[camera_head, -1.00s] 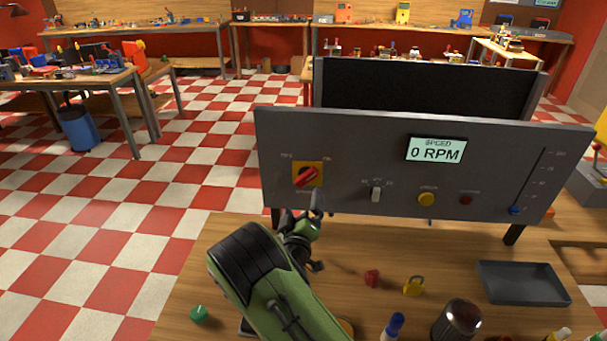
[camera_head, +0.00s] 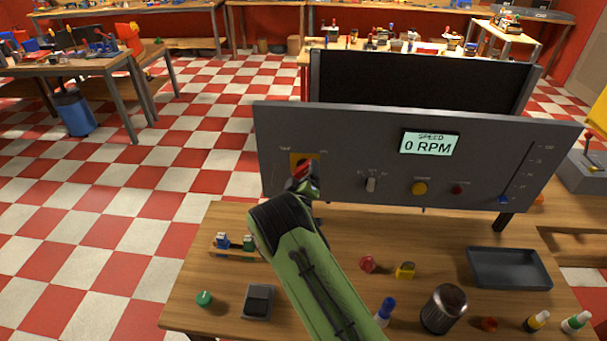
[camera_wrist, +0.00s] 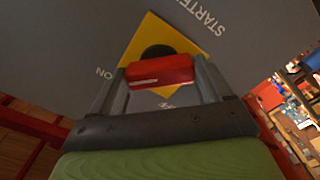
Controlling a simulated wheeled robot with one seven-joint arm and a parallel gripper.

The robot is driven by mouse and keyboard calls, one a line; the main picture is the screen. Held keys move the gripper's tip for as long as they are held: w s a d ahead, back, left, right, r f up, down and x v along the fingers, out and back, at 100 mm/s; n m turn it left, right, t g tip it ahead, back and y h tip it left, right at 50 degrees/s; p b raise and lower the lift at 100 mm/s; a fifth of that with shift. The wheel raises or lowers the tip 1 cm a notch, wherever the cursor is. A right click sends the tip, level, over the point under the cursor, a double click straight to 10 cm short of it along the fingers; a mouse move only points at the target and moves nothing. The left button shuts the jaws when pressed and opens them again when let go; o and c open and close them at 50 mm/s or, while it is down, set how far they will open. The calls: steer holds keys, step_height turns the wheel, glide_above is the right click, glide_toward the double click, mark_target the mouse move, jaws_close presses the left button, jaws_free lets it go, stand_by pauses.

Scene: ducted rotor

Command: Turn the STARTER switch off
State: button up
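The STARTER switch is a red rotary knob (camera_head: 303,170) on a yellow plate (camera_head: 297,157) at the left of the grey panel (camera_head: 330,140). My gripper (camera_head: 304,180) is at the knob and hides much of it in the head view. In the wrist view, the red knob (camera_wrist: 160,71) lies between the two fingers of my gripper (camera_wrist: 162,80) and nearly fills the gap. I cannot tell whether both fingers press on it. STARTER and ON are readable beside the yellow plate (camera_wrist: 148,28); another label is partly hidden below. The display (camera_head: 429,143) reads 0 RPM.
The panel also has a white toggle (camera_head: 371,184), a yellow button (camera_head: 419,188), a red lamp (camera_head: 457,188) and a blue slider (camera_head: 503,199). The wooden bench (camera_head: 230,285) below holds a grey tray (camera_head: 508,268), a dark cylinder (camera_head: 443,308) and several small parts.

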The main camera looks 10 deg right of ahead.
steer(key=c, duration=0.3)
steer(key=shift+c, duration=0.2)
steer(key=n+b, duration=0.1)
steer(key=n, duration=0.2)
steer(key=shift+n+b, duration=0.35)
steer(key=shift+n, duration=0.05)
steer(key=n, duration=0.4)
steer(key=shift+n, duration=0.3)
steer(key=n, duration=0.4)
steer(key=shift+p, duration=0.4)
steer(key=shift+n+p, duration=1.05)
steer(key=shift+n, duration=1.75)
steer(key=shift+f, duration=0.1)
steer(key=o, duration=1)
